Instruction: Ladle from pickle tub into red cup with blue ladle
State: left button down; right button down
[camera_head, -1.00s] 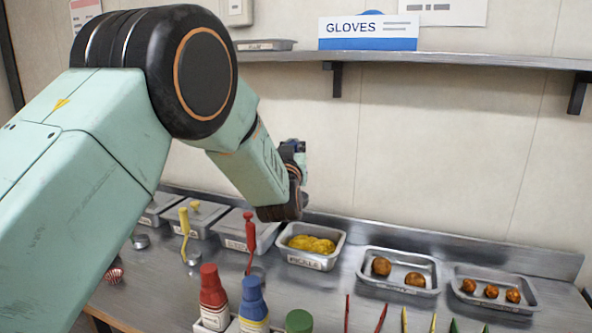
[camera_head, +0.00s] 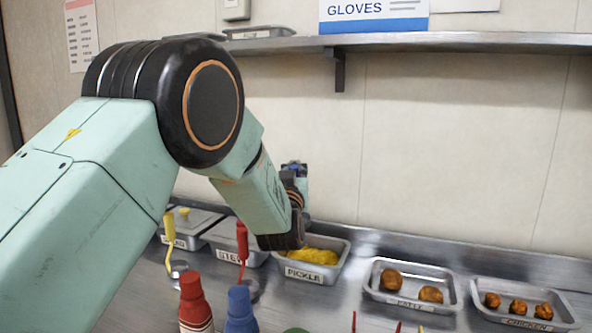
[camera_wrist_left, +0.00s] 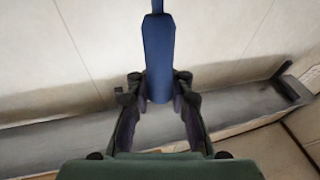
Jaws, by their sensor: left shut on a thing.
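The pickle tub (camera_head: 304,274) is a metal tray labelled PICKLE with yellow food (camera_head: 318,257) in it, at the back middle of the counter in the head view. My left gripper (camera_head: 296,172) is above and just behind the tub's left part, mostly hidden by my wrist. In the left wrist view my left gripper (camera_wrist_left: 157,100) is shut on the dark blue handle of the blue ladle (camera_wrist_left: 158,50). The ladle's bowl is out of view. I see no red cup. My right gripper is not in view.
Left of the tub are lidded tubs, one labelled STEW (camera_head: 231,252), with a yellow ladle (camera_head: 170,238) and a red ladle (camera_head: 242,243) standing before them. Red (camera_head: 195,303) and blue (camera_head: 241,310) bottles stand in front. Trays of brown food (camera_head: 412,302) lie right. A shelf (camera_head: 440,42) runs above.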

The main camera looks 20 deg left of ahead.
pick_arm(q)
jog(key=f+b, duration=0.2)
jog(key=f, duration=0.1)
jog(key=f+b, duration=0.2)
jog(key=f, duration=0.2)
jog(key=f+b, duration=0.2)
jog(key=f, duration=0.1)
jog(key=shift+w+d+f, duration=0.15)
jog(key=shift+w+d, duration=0.05)
jog(key=shift+d, duration=0.1)
jog(key=shift+s+a+f+b, duration=0.1)
jog(key=shift+a+f+b, duration=0.1)
jog(key=shift+f+b, duration=0.25)
jog(key=shift+d+r, duration=0.1)
jog(key=shift+d, duration=0.05)
dwell(0.4)
jog(key=shift+r+p, duration=3.6)
jog(key=shift+r, duration=1.4)
